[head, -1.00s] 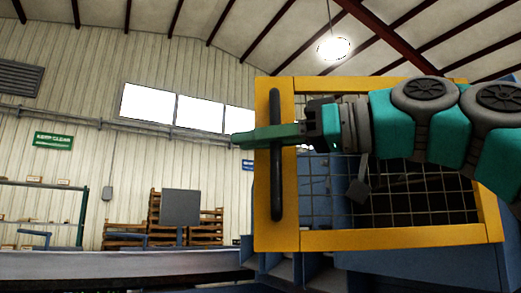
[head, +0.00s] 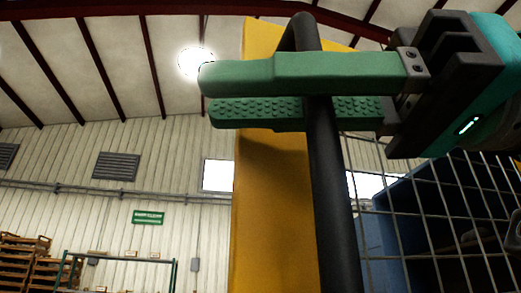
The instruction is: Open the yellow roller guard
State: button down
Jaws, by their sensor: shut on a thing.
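The yellow roller guard (head: 268,215) is a yellow frame with wire mesh (head: 435,215), close in front of the head camera. A black bar handle (head: 335,205) runs down its yellow side member. My gripper (head: 300,92) comes in from the right with its two green fingers on either side of the handle, and it is shut on the handle. The finger tips reach left past the yellow member. The guard's lower part is out of view.
Blue machine housing (head: 410,225) shows behind the mesh at the right. A shelf rack (head: 120,258) and stacked wooden pallets (head: 22,262) stand far off at the lower left. The space left of the guard looks clear.

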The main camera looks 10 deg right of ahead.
jog(key=shift+s+d+n+g, duration=0.2)
jog(key=shift+s+g, duration=0.1)
jog(key=shift+s, duration=0.35)
jog(key=shift+s+d+n+g, duration=0.2)
jog(key=shift+s+g, duration=0.1)
jog(key=shift+s, duration=0.35)
jog(key=c, duration=0.8)
grip_release()
jog(key=shift+d, duration=0.1)
jog(key=shift+s+d, duration=0.25)
jog(key=shift+d, duration=1.65)
jog(key=shift+s+d, duration=0.2)
jog(key=shift+d, duration=1.65)
